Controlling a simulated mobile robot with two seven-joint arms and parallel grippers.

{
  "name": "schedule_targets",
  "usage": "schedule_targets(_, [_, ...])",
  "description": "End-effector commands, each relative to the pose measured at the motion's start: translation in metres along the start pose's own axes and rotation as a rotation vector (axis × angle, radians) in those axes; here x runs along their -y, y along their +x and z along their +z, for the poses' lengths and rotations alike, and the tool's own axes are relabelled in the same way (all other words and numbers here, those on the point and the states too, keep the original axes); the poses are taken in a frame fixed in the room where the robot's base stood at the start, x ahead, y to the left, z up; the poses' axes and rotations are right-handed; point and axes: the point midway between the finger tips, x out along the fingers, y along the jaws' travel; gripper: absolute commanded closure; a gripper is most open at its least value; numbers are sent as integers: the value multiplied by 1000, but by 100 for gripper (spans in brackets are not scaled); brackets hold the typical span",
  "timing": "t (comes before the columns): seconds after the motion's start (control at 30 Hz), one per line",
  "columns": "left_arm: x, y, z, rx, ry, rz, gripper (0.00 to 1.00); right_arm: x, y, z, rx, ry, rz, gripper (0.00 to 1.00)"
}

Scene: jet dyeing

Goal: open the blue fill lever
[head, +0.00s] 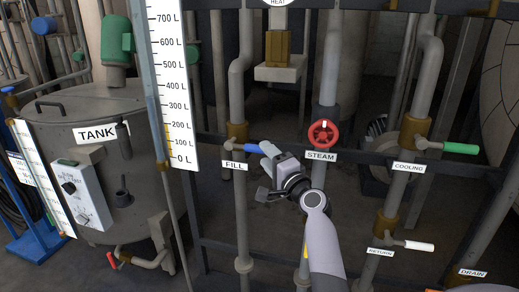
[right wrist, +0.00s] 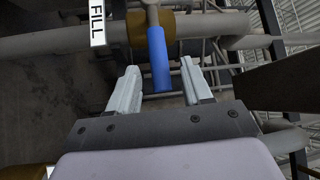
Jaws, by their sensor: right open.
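The blue fill lever (head: 254,148) sticks out to the right from a brass valve on the vertical pipe, above the FILL label (head: 234,166). My right gripper (head: 266,173) is at the lever's free end, on its right side. In the right wrist view, the blue lever (right wrist: 158,58) points toward the gripper, and its tip shows between the two spread fingers (right wrist: 161,84). The fingers are open, with gaps on both sides of the lever. Whether a finger touches it cannot be told. My left gripper is not in view.
A red steam wheel (head: 323,133) is just right of my right gripper. A green cooling lever (head: 460,148) and a white return lever (head: 418,246) are farther right. A tank (head: 85,120) and a level scale (head: 176,80) stand left. Dark rails cross behind the pipes.

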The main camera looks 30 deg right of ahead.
Motion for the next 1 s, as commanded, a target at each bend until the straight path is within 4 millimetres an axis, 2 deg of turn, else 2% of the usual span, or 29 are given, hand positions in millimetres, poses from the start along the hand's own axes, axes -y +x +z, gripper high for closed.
schedule_targets(0.1, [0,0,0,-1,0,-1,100,0,17,0,0,-1,-1,50])
schedule_targets(0.3, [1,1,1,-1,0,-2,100,0,35,0,1,-2,0,50])
schedule_targets(0.73, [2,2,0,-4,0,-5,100,0,42,0,0,-3,1,50])
schedule_targets(0.8, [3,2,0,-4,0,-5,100,0,42,0,0,-3,1,73])
schedule_targets(0.9, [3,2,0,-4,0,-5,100,0,42,0,0,-4,1,100])
schedule_targets(1.0, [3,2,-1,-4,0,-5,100,-1,42,0,0,-4,1,100])
